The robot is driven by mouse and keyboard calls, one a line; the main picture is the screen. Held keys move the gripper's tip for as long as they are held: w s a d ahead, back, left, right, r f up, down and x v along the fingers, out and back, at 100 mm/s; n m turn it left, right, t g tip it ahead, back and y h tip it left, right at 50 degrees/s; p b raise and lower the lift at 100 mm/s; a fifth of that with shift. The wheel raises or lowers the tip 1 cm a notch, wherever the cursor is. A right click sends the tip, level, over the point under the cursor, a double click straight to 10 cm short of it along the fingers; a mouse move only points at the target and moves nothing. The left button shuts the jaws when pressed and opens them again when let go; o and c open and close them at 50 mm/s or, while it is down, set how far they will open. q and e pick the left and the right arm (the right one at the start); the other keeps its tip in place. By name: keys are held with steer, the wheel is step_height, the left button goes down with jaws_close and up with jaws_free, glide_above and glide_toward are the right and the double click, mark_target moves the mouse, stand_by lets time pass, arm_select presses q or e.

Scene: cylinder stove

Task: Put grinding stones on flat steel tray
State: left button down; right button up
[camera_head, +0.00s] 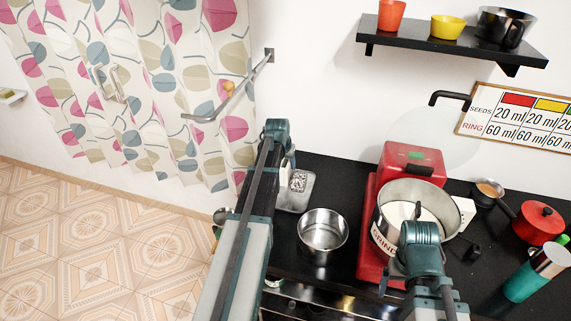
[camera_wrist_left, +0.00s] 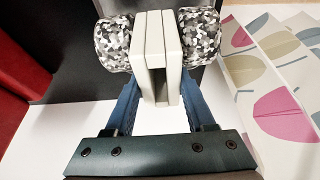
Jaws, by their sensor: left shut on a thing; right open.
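The grinding stones (camera_wrist_left: 112,42) are two speckled black, grey and white rollers, one on each side of pale upright slabs in the left wrist view. My left gripper (camera_wrist_left: 157,55) is shut on the pale middle part between them. In the head view a small speckled patch of the stones (camera_head: 298,181) shows beside my left arm, over the flat steel tray (camera_head: 296,206). I cannot tell whether they touch the tray. My right gripper (camera_head: 422,270) is open, in front of the grinder drum (camera_head: 385,222); its fingertips are mostly hidden.
A steel pot (camera_head: 323,232) stands right of the tray. The red grinder (camera_head: 412,160) stands behind the drum. A red lidded pot (camera_head: 539,222), a small pan (camera_head: 488,192) and a teal bottle (camera_head: 522,282) crowd the right. A curtain (camera_head: 180,90) hangs left.

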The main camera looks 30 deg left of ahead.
arm_select(q)
step_height(320, 180, down, 4)
steer(key=b, duration=0.3)
steer(key=shift+r, duration=0.25)
steer(key=c, duration=0.7)
jaws_free()
steer(key=shift+f, duration=0.2)
steer(key=o, duration=0.5)
steer(key=shift+r, duration=0.1)
steer(key=shift+c, duration=0.2)
steer(key=p+v, duration=1.1)
steer(key=v, duration=0.1)
steer(key=shift+s+r, duration=0.1)
